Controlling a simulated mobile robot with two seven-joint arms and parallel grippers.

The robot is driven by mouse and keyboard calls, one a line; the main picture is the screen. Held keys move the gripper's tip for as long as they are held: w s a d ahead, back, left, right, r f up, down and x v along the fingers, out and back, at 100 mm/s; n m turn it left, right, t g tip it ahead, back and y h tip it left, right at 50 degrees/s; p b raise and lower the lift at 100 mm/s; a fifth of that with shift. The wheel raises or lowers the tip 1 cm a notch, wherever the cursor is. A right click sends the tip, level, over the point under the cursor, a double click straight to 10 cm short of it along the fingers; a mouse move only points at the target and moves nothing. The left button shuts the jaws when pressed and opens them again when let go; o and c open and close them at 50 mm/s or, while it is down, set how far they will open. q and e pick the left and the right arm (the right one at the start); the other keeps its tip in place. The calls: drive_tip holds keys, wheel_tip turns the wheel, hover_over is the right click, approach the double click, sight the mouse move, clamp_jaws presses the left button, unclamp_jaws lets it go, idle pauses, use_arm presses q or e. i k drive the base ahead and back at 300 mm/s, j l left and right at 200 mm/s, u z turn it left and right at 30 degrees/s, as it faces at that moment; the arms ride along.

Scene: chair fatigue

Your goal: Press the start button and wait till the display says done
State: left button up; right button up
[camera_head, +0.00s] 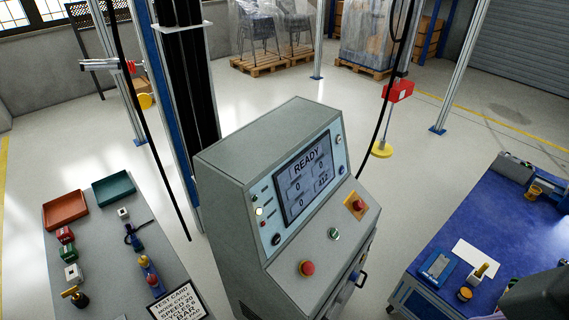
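A grey console (250,150) stands in the middle of the view. Its display (307,178) reads READY at the top, with number fields showing 0, 0, 0 and 412 below. I cannot read labels by the buttons. Neither gripper's fingers show. A dark shape at the lower right corner may be part of my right arm.
A grey table (105,240) at left holds trays, small parts and a test card (178,303). A blue workbench (490,230) at right carries paper, a device and small items. Metal posts and hanging cables stand behind the console. Open floor lies between console and workbench.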

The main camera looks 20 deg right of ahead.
sight(333, 233)
drive_tip(key=z, duration=0.9)
drive_tip(key=k+l+u, duration=0.15)
drive_tip(key=l, duration=0.25)
